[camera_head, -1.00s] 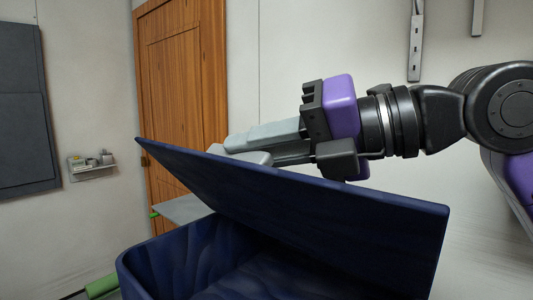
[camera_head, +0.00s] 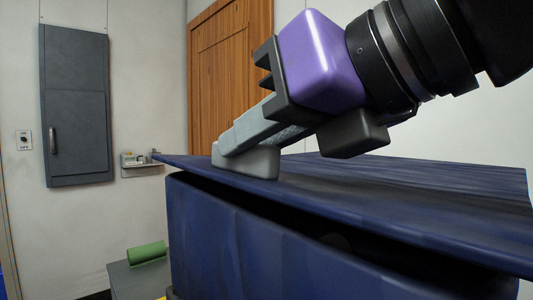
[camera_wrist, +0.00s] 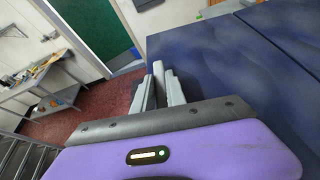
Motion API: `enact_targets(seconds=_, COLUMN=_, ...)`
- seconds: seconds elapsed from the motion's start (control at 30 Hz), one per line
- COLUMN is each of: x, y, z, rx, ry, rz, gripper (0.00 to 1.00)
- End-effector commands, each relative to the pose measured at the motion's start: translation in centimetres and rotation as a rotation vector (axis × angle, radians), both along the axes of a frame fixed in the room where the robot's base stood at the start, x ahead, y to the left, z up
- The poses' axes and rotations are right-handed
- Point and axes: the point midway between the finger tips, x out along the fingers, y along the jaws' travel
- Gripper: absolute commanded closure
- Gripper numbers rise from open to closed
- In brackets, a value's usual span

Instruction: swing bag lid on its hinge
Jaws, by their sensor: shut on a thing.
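The bag (camera_head: 225,240) is a dark blue box-like body with a flat blue lid (camera_head: 400,185). The lid lies nearly level just above the body, with a dark narrow gap between them along the near side. My gripper (camera_head: 248,150) reaches in from the upper right, and its grey fingers meet the lid near its left end. The fingers are shut on the lid; the exact contact is partly hidden. In the wrist view the fingers (camera_wrist: 160,85) are close together at the lid's edge, and the lid's blue top (camera_wrist: 220,75) fills the right side.
A green roll (camera_head: 147,254) lies on a grey surface at lower left. The wrist view shows a workbench (camera_wrist: 45,85) and open red floor (camera_wrist: 85,105).

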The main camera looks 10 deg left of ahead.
Motion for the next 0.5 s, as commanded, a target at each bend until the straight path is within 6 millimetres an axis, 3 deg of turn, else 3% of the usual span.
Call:
enact_targets(seconds=0.03, x=0.0, y=-0.1, z=-1.3, rx=-0.017, ry=-0.019, rz=-0.006, gripper=1.00)
enact_targets(seconds=0.1, x=0.0, y=0.0, z=-1.9, rx=-0.015, ry=-0.016, rz=-0.006, gripper=1.00)
enact_targets(seconds=0.5, x=-0.4, y=0.3, z=-3.5, rx=-0.017, ry=-0.009, rz=-0.002, gripper=1.00)
